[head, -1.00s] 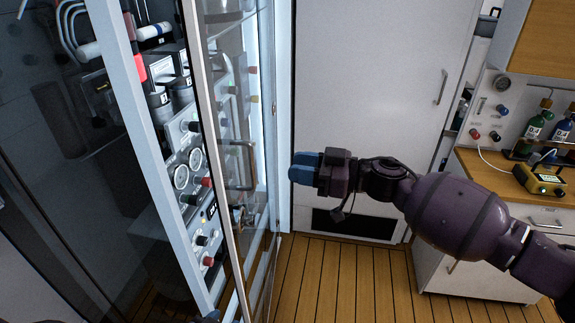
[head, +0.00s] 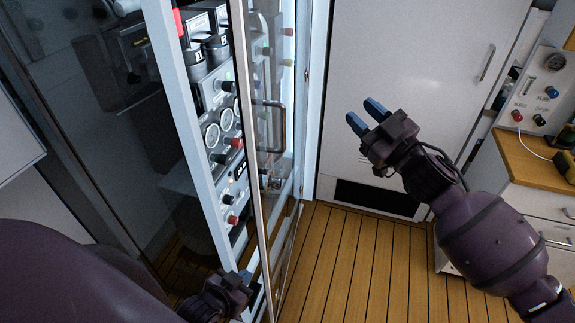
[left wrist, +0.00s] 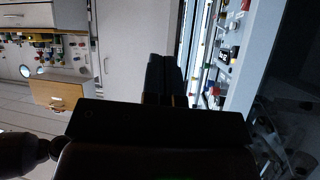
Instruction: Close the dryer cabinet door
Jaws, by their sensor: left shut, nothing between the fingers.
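The dryer cabinet door (head: 249,130) is a glass door in a thin metal frame. It stands ajar, with a gap between its near edge and the pale blue cabinet frame (head: 181,125). Its bar handle (head: 282,130) faces right. My left gripper (head: 246,280) is low beside the door's near edge, shut and empty; whether it touches the door I cannot tell. Its dark fingers (left wrist: 165,78) lie together in the left wrist view. My right gripper (head: 365,114) is open and empty, right of the door and apart from it, with blue fingertips.
Gauges and knobs (head: 220,135) show inside the lit cabinet. A large white door (head: 415,70) stands behind my right gripper. A wood-topped counter (head: 535,165) with drawers is at the right. The wooden floor (head: 350,270) between is clear.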

